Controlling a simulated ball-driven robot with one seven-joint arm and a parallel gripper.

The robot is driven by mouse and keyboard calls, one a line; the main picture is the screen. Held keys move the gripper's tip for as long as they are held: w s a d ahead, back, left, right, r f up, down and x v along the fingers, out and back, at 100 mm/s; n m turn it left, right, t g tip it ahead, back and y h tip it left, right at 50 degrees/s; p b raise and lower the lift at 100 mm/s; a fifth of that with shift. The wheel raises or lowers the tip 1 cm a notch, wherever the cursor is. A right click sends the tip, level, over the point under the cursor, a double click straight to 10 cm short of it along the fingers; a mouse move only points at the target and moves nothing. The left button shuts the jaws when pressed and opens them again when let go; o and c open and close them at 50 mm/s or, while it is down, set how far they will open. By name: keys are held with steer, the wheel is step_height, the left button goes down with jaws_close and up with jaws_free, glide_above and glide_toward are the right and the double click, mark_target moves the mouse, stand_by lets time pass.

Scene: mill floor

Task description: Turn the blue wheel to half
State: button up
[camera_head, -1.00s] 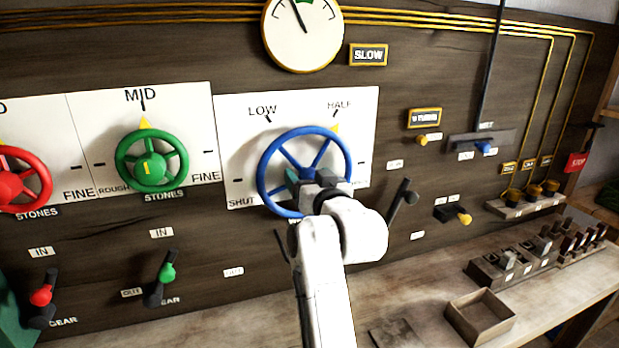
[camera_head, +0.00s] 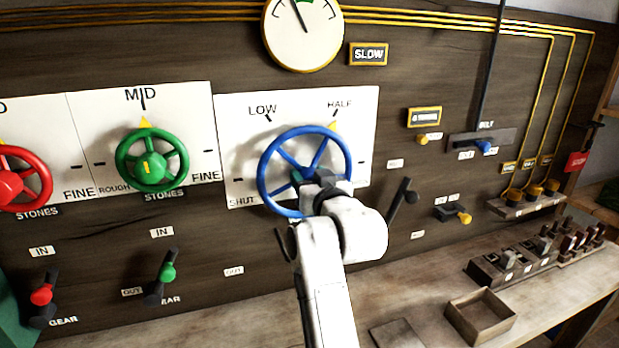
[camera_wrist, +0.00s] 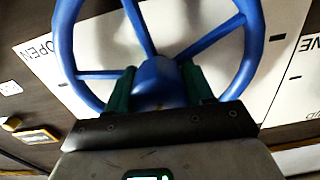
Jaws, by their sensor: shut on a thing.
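The blue wheel (camera_head: 348,166) is mounted on a white plate (camera_head: 235,125) marked SHUT, LOW and HALF. Its yellow pointer (camera_head: 333,126) sits just below the HALF tick. In the wrist view the blue wheel (camera_wrist: 66,35) fills the upper part, with its hub between the two dark green fingers. My gripper (camera_wrist: 160,88) is shut on the hub, one finger on each side. In the head view my gripper (camera_head: 312,178) covers the wheel's lower middle. The wrist view also shows the word OPEN on the plate.
A green wheel (camera_head: 180,165) and a red wheel (camera_head: 42,175) are to the left. A dark lever (camera_head: 404,200) stands close right of my wrist. A gauge (camera_head: 303,40) hangs above, beside a SLOW sign (camera_head: 369,55). A bench with an open box (camera_head: 480,315) lies lower right.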

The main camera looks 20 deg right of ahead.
steer(key=o, duration=1)
steer(key=s+b, duration=0.2)
steer(key=s, duration=0.8)
steer(key=shift+s, duration=0.4)
steer(key=shift+d, duration=0.1)
